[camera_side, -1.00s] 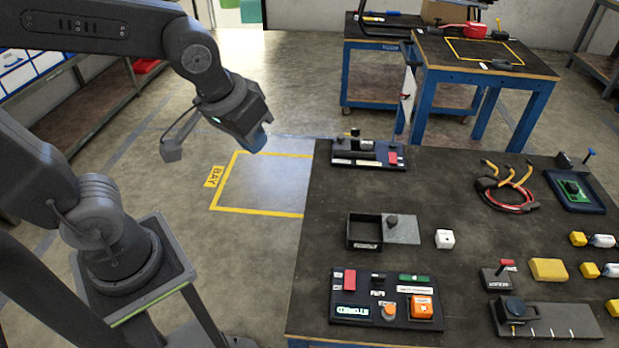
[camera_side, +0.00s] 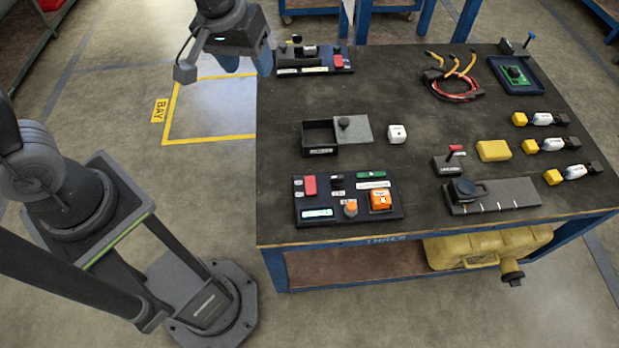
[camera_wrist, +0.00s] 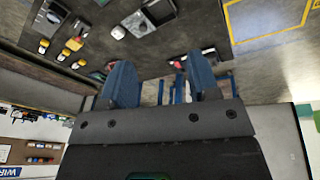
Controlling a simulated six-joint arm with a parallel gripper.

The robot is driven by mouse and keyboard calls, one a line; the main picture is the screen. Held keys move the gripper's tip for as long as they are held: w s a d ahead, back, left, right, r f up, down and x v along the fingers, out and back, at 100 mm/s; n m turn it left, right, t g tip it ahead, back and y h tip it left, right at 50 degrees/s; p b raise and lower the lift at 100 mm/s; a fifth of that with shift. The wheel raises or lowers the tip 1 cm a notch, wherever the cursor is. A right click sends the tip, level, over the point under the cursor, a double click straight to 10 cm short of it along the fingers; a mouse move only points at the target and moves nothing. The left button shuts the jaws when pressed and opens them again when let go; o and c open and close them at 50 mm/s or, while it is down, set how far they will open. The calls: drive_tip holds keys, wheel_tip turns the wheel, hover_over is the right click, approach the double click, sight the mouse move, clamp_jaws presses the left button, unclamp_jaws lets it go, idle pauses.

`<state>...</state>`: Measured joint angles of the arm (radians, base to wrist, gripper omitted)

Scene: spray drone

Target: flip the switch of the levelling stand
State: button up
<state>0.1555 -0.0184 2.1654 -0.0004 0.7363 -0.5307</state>
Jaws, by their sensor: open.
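A low black unit (camera_side: 314,59) with pale labels, a dark part on top and a red switch-like block (camera_side: 338,61) stands at the table's far left corner. I take it for the levelling stand, but its labels are too small to read. Whether its switch is up or down cannot be told. My gripper (camera_side: 246,62) is open and empty, just left of this unit and above the table's left edge. In the wrist view its two blue fingers (camera_wrist: 162,80) are apart, and a red part (camera_wrist: 178,65) of the unit shows between them, partly hidden.
A console (camera_side: 347,214) with a red block and orange button is at the front left. An open box (camera_side: 319,149) with a grey lid and a white cube (camera_side: 397,134) lie mid-table. A red-levered box (camera_side: 447,166) and cables (camera_side: 453,87) are further right. Bare table lies between.

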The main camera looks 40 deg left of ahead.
drive_tip(key=w+d+f+n+g, duration=0.2)
drive_tip(key=w+d+f, duration=0.25)
drive_tip(key=f, duration=0.55)
drive_tip(key=n+g, duration=0.1)
drive_tip(key=n, duration=0.1)
approach(310, 185)
drive_tip(key=shift+n, duration=0.3)
drive_tip(key=f, duration=0.8)
drive_tip(key=shift+w+d+f, duration=0.1)
drive_tip(key=shift+d+f, duration=0.1)
drive_tip(key=shift+f, duration=0.1)
drive_tip(key=shift+c, duration=0.3)
drive_tip(key=c, duration=0.9)
drive_tip(key=shift+o, duration=0.2)
drive_tip(key=shift+a, duration=0.1)
drive_tip(key=shift+g+h, duration=0.4)
drive_tip(key=shift+g, duration=0.2)
